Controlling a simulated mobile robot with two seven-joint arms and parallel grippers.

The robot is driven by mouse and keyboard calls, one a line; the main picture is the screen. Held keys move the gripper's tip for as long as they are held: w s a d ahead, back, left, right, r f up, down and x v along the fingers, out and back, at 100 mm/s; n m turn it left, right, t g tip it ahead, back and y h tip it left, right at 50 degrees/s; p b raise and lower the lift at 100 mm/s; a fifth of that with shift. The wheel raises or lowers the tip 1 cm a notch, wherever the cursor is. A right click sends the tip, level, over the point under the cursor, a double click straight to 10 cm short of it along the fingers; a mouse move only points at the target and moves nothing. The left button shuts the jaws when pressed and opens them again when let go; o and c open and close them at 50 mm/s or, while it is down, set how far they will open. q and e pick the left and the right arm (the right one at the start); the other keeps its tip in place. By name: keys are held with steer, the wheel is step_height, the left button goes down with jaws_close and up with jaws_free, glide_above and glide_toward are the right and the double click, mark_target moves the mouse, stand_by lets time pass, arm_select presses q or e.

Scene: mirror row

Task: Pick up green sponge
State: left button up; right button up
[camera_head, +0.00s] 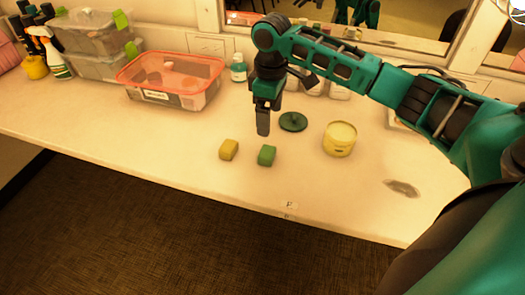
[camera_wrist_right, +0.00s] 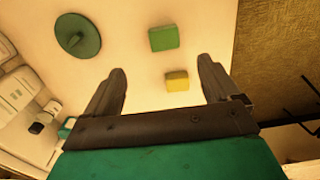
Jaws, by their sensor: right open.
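The green sponge (camera_head: 267,155) lies on the counter near its front edge, in the head view. In the right wrist view the green sponge (camera_wrist_right: 164,38) is beyond the fingertips, between their lines. A yellow sponge (camera_head: 229,149) lies just to its left; it also shows in the right wrist view (camera_wrist_right: 177,81), nearer the fingers. My right gripper (camera_head: 264,130) points down above the counter, behind the green sponge in the head view. In the right wrist view its two fingers (camera_wrist_right: 162,84) are wide apart with nothing held. My left gripper is not in view.
A dark green round lid (camera_head: 293,122) and a yellow tub (camera_head: 340,138) stand to the right. A red-rimmed clear bin (camera_head: 172,85), a spray bottle (camera_head: 55,56) and stacked grey bins (camera_head: 95,40) stand at the left. A mirror (camera_head: 390,25) runs behind. The counter's front left is clear.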

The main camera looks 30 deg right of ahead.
glide_above(269, 152)
steer(key=f, duration=0.7)
steer(key=shift+w+d+b, duration=0.15)
steer(key=shift+w+b, duration=0.05)
steer(key=shift+b, duration=0.2)
steer(key=f, duration=0.5)
steer(key=shift+s+a+f+b, duration=0.2)
steer(key=shift+f+b, duration=0.1)
steer(key=shift+b, duration=0.05)
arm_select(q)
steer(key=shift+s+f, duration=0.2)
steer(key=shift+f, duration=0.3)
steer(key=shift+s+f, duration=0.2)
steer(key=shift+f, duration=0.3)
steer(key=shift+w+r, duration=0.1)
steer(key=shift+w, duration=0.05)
arm_select(e)
steer(key=c, duration=1)
